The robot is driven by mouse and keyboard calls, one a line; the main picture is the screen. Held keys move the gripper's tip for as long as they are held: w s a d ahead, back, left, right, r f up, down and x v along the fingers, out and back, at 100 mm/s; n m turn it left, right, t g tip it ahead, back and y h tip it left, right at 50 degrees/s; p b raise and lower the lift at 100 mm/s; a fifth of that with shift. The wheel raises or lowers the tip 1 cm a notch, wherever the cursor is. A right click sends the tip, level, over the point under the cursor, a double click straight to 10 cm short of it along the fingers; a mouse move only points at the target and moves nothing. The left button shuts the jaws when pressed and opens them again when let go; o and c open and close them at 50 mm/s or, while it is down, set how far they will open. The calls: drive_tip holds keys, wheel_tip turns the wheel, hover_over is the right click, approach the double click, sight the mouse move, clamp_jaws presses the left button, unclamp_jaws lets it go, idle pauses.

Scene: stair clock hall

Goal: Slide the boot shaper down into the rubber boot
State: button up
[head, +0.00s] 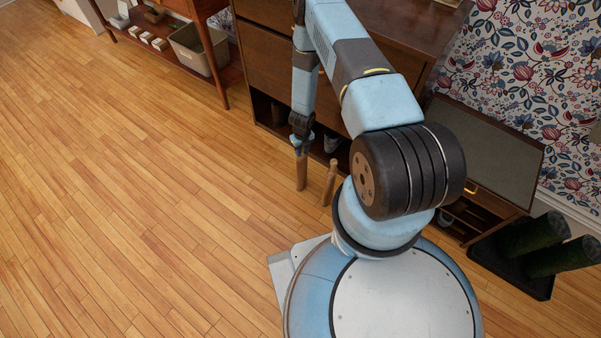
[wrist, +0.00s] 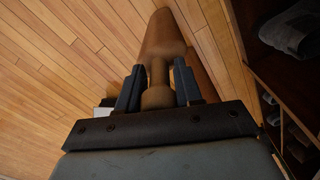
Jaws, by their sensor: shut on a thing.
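My gripper (head: 300,145) is shut on a brown wooden boot shaper (head: 301,172), which hangs below it, roughly upright, in the head view. In the wrist view the fingers of my gripper (wrist: 158,86) close on the narrow neck between its knob and its wider body (wrist: 162,38). A second brown wooden piece (head: 330,183) of similar shape stands just right of it. Two dark green rubber boots (head: 533,234) are in a black tray at the far right, apart from my gripper. The inside of the boots cannot be seen.
The black boot tray (head: 485,258) lies on the floor by a low bench (head: 484,140). A dark wooden cabinet (head: 262,75) with open shoe cubbies stands behind my gripper. A grey bin (head: 198,48) is on a shelf at upper left. The floor at left is clear.

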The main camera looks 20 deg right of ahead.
clamp_jaws()
